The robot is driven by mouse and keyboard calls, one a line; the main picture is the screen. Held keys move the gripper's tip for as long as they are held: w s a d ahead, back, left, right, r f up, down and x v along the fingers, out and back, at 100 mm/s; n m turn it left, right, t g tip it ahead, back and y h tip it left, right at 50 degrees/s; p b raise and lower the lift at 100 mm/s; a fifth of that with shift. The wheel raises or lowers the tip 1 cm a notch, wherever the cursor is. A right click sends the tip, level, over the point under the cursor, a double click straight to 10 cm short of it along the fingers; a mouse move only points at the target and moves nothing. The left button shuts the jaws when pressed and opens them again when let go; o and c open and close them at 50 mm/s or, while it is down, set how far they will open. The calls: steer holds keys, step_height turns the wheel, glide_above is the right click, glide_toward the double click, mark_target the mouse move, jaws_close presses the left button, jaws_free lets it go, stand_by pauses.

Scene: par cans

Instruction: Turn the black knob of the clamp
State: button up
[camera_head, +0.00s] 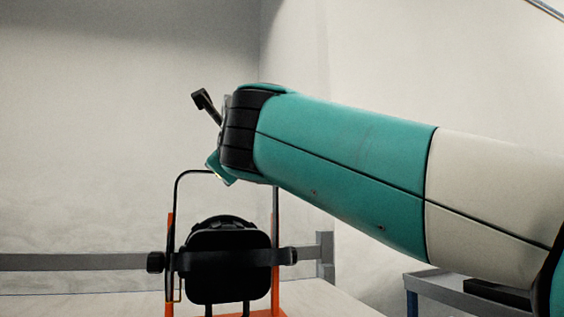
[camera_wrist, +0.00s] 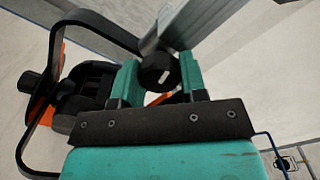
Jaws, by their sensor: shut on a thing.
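My gripper (camera_wrist: 159,62) has its two teal fingers on either side of a round black knob (camera_wrist: 157,70) with a short white mark on its face. It is shut on that knob in the wrist view. In the head view my teal arm hides the knob and most of my gripper. Another black knob (camera_head: 155,262) sits at the yoke's left side, apart from my gripper.
A grey rail (camera_head: 80,262) runs along the back wall. A blue-grey cart (camera_head: 425,290) stands at the lower right with a dark object on it. In the wrist view, the curved black yoke (camera_wrist: 101,22) passes close left of my fingers. Free air lies left of the stand.

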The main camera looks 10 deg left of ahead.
stand_by(0.3)
steer(key=o, duration=0.9)
steer(key=b+v, duration=0.4)
steer(key=v, duration=1.3)
steer(key=shift+s+d+b, duration=0.15)
steer(key=shift+d+b, duration=0.05)
steer(key=shift+b, duration=0.15)
steer(key=shift+f, duration=0.1)
